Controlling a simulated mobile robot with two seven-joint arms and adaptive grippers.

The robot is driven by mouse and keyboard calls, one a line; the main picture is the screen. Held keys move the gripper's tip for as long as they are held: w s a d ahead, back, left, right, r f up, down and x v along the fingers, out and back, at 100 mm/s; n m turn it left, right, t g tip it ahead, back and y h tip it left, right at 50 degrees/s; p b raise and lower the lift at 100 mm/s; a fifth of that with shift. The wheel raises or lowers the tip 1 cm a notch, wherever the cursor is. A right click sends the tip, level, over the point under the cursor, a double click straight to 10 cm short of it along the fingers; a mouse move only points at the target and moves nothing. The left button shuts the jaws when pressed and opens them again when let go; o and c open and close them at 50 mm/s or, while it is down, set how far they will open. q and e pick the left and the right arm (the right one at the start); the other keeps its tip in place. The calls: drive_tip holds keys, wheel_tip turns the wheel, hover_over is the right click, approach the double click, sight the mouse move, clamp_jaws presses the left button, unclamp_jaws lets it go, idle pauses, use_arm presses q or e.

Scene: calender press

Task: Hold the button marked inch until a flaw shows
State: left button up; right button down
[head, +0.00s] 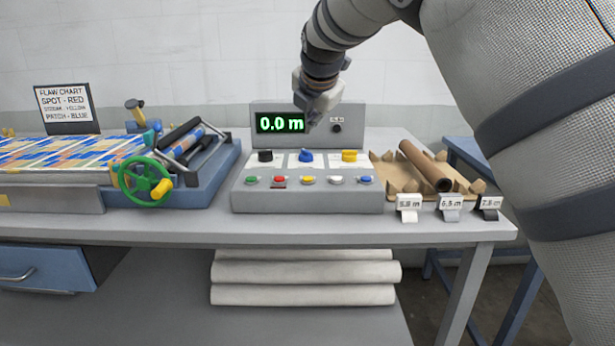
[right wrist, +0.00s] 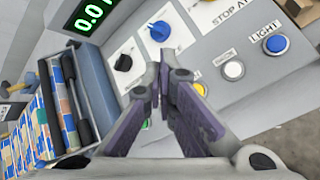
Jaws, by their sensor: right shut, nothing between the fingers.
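The grey control console (head: 308,200) carries a row of buttons: green (head: 250,180), red (head: 279,180), yellow (head: 307,180), white (head: 336,180) and blue (head: 365,180). I cannot read which is marked inch. Its green display (head: 281,124) reads 0.0 m. The patterned cloth (head: 60,152) lies on the press at left; I cannot make out a flaw. My right gripper (head: 311,115) is shut and empty above the console, before the display. In the right wrist view its fingers (right wrist: 163,80) hide part of the button row; white (right wrist: 233,70) and blue (right wrist: 275,43) show. My left gripper is not in view.
Black (head: 265,156), blue (head: 306,155) and yellow (head: 349,155) knobs sit above the buttons. A green handwheel (head: 128,170) stands left of the console. A cardboard tube (head: 425,165) lies to the right. The flaw chart (head: 67,107) lists spot red, patch blue.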

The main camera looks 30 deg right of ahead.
hover_over(311, 178)
wheel_tip(311, 178, down, 7)
drive_tip(key=shift+r+b, duration=0.15)
drive_tip(key=shift+b, duration=0.2)
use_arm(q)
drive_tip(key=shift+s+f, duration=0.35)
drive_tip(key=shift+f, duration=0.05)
use_arm(e)
drive_tip(key=shift+d+f, duration=0.1)
drive_tip(key=shift+f, duration=1.05)
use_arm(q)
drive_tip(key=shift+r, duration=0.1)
use_arm(e)
drive_tip(key=shift+f, duration=0.1)
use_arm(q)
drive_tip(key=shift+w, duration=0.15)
use_arm(e)
drive_tip(key=shift+f, duration=0.3)
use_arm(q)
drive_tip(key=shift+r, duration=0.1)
use_arm(e)
drive_tip(key=shift+f, duration=0.45)
idle(0.8)
drive_tip(key=shift+r+p, duration=0.4)
drive_tip(key=shift+r, duration=0.5)
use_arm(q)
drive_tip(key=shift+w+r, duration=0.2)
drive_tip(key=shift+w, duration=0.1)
